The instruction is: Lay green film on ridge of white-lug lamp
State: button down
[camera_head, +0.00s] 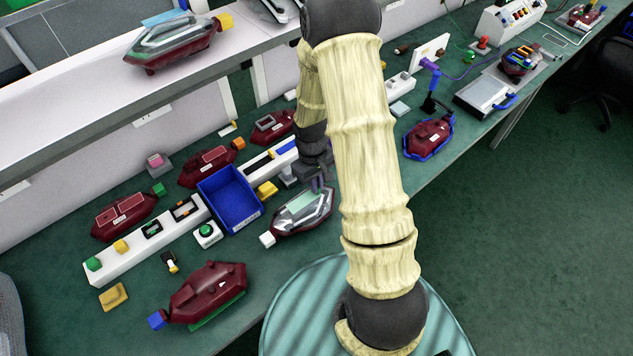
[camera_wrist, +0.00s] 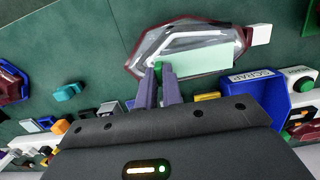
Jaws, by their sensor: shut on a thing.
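The white-lug lamp (camera_head: 287,228) lies on the green bench, dark red with a clear, silver-edged top; its white lug (camera_head: 267,239) points to the lower left. In the wrist view the lamp (camera_wrist: 137,62) is at the top, with its white lug (camera_wrist: 260,34) at the right. The pale green film (camera_wrist: 205,62) lies across the lamp's top in that view; I cannot tell whether it touches the ridge. My gripper (camera_wrist: 158,72) is shut on the film's darker green tab at its left end. In the head view my arm partly hides the gripper.
A blue SCRAP bin (camera_head: 231,196) stands just left of the lamp. A lamp with a blue lug (camera_head: 207,290) lies at the front left. Other red lamps stand behind the white rail (camera_head: 145,241). A lamp with a yellow lug (camera_head: 172,42) sits on the shelf.

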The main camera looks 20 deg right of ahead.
jog(key=shift+f, duration=0.25)
jog(key=shift+f+b, duration=0.35)
jog(key=shift+b, duration=0.1)
jog(key=shift+f, duration=0.25)
jog(key=c, duration=1.5)
grip_release()
jog(key=shift+r, duration=0.1)
jog(key=shift+r, duration=0.1)
jog(key=r, duration=0.5)
jog(key=w+r, duration=0.1)
jog(key=r, duration=0.5)
jog(key=w+r+b, duration=0.1)
jog(key=r, duration=0.5)
jog(key=shift+a, duration=0.35)
